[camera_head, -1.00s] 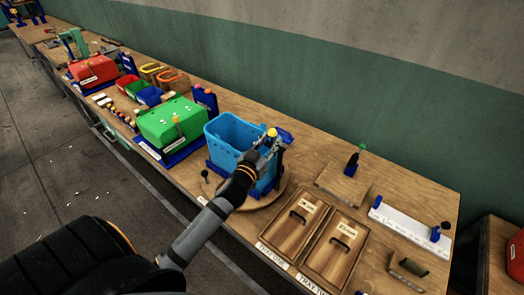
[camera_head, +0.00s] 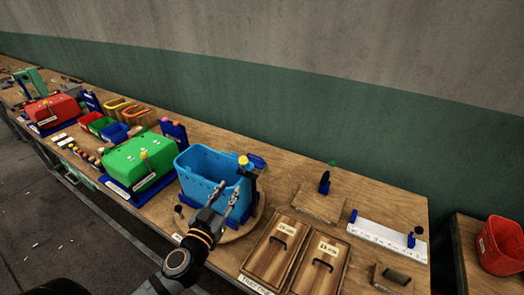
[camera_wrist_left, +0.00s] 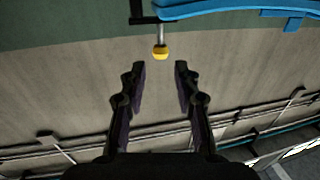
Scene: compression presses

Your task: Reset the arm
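My left gripper (camera_head: 229,192) is in front of the blue basket (camera_head: 208,168) on the round wooden turntable (camera_head: 252,220). In the left wrist view it (camera_wrist_left: 160,67) is open, with nothing between its fingers. A yellow knob (camera_head: 243,160) on a dark post stands at the basket's right side, just past the fingertips. In the left wrist view the yellow knob (camera_wrist_left: 160,52) is ahead of the fingertips and apart from them. My right gripper is in neither view.
A green press (camera_head: 138,158) and a red press (camera_head: 52,108) stand to the left on the long bench. Two wooden trays with handles (camera_head: 270,255) (camera_head: 318,264) lie at the right front. A white ruler board (camera_head: 385,238) lies beyond them. A red bin (camera_head: 500,246) is at the far right.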

